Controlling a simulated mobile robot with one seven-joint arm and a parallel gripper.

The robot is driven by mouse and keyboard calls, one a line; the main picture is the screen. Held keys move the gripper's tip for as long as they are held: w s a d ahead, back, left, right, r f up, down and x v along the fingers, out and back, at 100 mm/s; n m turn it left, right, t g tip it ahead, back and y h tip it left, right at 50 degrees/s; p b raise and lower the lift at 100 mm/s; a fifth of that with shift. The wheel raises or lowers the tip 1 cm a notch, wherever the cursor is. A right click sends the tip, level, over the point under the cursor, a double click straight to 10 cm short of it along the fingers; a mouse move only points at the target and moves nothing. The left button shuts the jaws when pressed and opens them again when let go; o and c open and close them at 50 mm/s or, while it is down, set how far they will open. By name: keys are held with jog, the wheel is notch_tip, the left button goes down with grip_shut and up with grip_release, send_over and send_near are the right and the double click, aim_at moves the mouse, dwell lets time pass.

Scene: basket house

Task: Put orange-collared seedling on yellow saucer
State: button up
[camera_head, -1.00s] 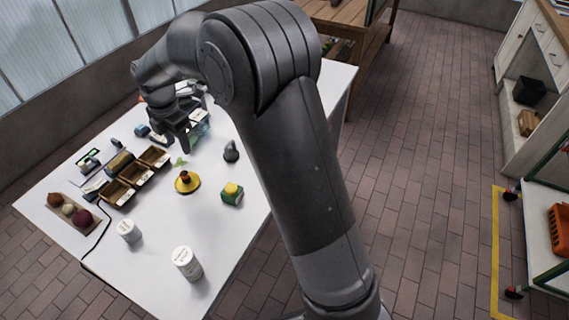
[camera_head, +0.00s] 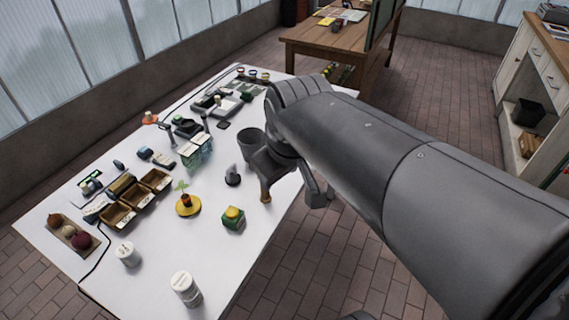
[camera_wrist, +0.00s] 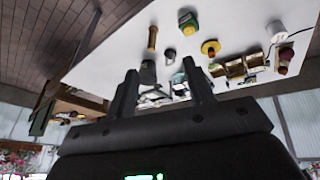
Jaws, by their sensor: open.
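The yellow saucer (camera_head: 190,209) lies on the white table (camera_head: 150,245). A seedling (camera_head: 185,199) with green leaves and a reddish-orange band at its base stands upright on the saucer. The saucer also shows in the wrist view (camera_wrist: 211,48), where the seedling is too small to make out clearly. My gripper (camera_head: 288,190) is to the right of the saucer, above the table's right edge and well apart from the seedling. Its two fingers (camera_wrist: 163,88) are spread with nothing between them in the wrist view.
A wooden-handled tool (camera_head: 265,191) stands close by my gripper. A grey pot (camera_head: 249,141), a grey pear-shaped item (camera_head: 233,178) and a green-and-yellow block (camera_head: 233,217) are near the saucer. Brown trays (camera_head: 137,198) are to its left. White canisters (camera_head: 185,289) stand in front.

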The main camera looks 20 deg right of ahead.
jog(key=s+d+f+m+t, duration=0.1)
jog(key=s+d+m, duration=0.1)
jog(key=s+m, duration=0.2)
jog(key=shift+s+f+m, duration=0.25)
jog(key=shift+s+m, duration=0.05)
jog(key=shift+s, duration=0.5)
